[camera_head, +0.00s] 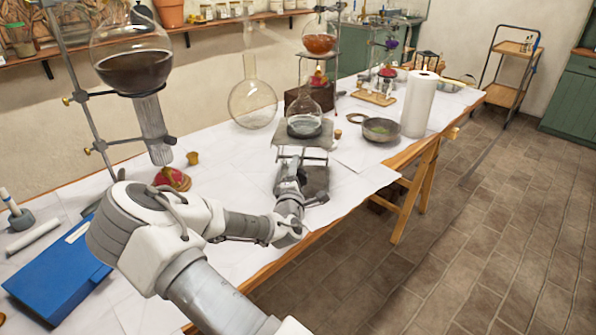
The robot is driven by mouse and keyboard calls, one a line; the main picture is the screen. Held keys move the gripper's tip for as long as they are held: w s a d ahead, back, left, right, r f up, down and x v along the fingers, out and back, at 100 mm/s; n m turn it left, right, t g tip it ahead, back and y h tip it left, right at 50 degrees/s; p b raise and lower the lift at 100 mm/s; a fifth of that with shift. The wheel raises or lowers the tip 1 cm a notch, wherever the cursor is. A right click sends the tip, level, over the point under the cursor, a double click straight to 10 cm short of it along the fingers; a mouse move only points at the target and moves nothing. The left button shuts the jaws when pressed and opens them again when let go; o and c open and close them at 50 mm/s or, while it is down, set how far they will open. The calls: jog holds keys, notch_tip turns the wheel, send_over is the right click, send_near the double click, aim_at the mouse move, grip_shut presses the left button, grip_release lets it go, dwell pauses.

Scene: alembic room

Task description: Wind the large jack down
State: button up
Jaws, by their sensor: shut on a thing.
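The large jack (318,141) stands on the white-covered table near its front edge. Its grey square top plate is raised well above its base (316,178). A round clear flask (304,124) with dark liquid in the bottom stands upright on the plate. My gripper (291,172) reaches in from the front left, under the plate's front edge, and is shut at the front of the jack. It appears to hold the jack's knob, which is hidden behind the fingers. My gripper and wrist also hide part of the jack's mechanism.
A shallow metal pan (380,130) and a white paper roll (419,104) stand right of the jack. A large empty flask (252,104) is behind left. A clamped flask of dark liquid (134,70) hangs at the left near my arm.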

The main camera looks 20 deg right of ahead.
jog(key=n, duration=0.5)
jog(key=shift+f+n, duration=0.15)
jog(key=shift+n, duration=0.25)
jog(key=n+b, duration=0.1)
jog(key=n, duration=0.4)
jog(key=shift+s+d+n, duration=0.1)
jog(key=shift+d+n, duration=0.05)
jog(key=shift+n, duration=0.45)
jog(key=o, duration=1.4)
jog(key=shift+p+v, duration=1.2)
jog(key=shift+v, duration=7.5)
